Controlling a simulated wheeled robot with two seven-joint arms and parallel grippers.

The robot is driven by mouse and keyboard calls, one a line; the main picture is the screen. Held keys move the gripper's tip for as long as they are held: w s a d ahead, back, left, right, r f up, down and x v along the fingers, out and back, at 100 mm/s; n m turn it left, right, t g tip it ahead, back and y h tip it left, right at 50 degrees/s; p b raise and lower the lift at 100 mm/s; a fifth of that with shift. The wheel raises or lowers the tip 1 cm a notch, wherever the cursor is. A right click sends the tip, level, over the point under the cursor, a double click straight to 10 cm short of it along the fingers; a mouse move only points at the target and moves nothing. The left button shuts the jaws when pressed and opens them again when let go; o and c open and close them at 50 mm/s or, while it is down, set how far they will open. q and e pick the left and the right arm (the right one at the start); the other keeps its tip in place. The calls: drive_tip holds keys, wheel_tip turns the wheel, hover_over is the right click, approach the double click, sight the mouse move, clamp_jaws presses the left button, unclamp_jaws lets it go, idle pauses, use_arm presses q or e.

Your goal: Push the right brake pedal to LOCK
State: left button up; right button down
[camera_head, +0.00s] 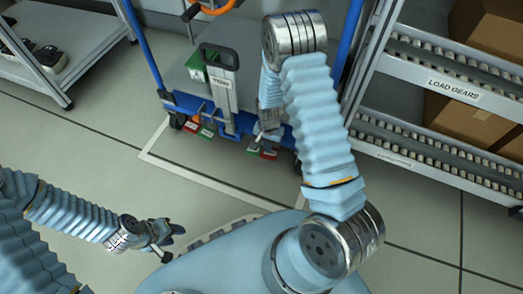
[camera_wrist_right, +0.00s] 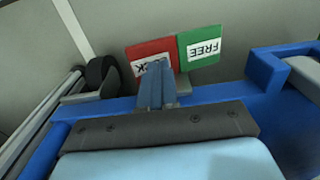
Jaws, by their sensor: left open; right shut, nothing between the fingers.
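The right brake pedal pair hangs low on the blue cart (camera_head: 180,100). In the right wrist view its red LOCK pedal (camera_wrist_right: 140,52) is beside the green FREE pedal (camera_wrist_right: 203,45). In the head view the red part (camera_head: 268,154) shows just below my right gripper (camera_head: 262,139). My right gripper is shut and empty. In the wrist view its fingers (camera_wrist_right: 155,72) overlap the LOCK label and hide part of it; I cannot tell whether they touch the pedal. My left gripper (camera_head: 172,238) is open, away from the cart at lower left.
The left pedal pair (camera_head: 199,129) sits at the cart's other side. A black wheel (camera_wrist_right: 102,78) is left of the red pedal. A roller rack labelled LOAD GEARS (camera_head: 453,88) stands at right, a shelf (camera_head: 60,40) at upper left. The left floor is clear.

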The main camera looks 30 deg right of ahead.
drive_tip(key=shift+f+b, duration=0.85)
drive_tip(key=shift+f, duration=0.35)
idle(0.3)
wheel_tip(320, 180, up, 7)
drive_tip(key=p, duration=0.5)
drive_tip(key=shift+r+p, duration=0.15)
drive_tip(key=shift+p, duration=0.15)
idle(0.4)
drive_tip(key=s+a+r+n+y+p, duration=0.2)
drive_tip(key=s+a+r+n+p, duration=0.1)
drive_tip(key=s+a, duration=0.4)
drive_tip(key=s+a+r+n+y+p, duration=0.2)
drive_tip(key=s+a+r+n+p, duration=0.1)
drive_tip(key=s+a+n+p, duration=0.2)
drive_tip(key=s+a, duration=0.2)
drive_tip(key=a, duration=0.2)
drive_tip(key=shift+s+a+t+p, duration=0.3)
drive_tip(key=shift+s+t+p, duration=0.05)
drive_tip(key=shift+t+p, duration=0.05)
